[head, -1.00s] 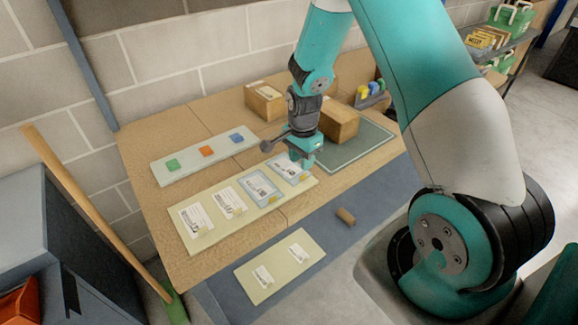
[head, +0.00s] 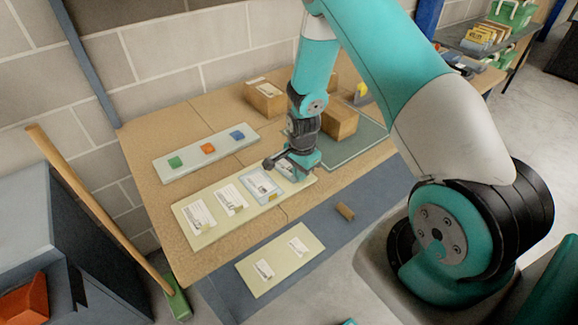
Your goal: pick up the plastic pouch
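Two blue-edged clear pouches with white labels lie flat on a long cream board on the table. The left pouch (head: 262,186) is in plain view, with a small yellow-brown mark at its lower right corner. The right pouch (head: 284,169) is partly hidden under my gripper. I cannot tell which of them the task means. My gripper (head: 300,174) points down at the right end of the cream board (head: 212,235), low over the right pouch. Its fingers are too small and covered to show whether they are open, or whether they touch the pouch.
White cards (head: 231,199) lie on the board's left half. A pale strip (head: 188,162) with green, orange and blue blocks lies behind. Cardboard boxes (head: 265,97) stand at the back. A small brown roll (head: 345,211) and a lower cream panel (head: 280,262) are in front.

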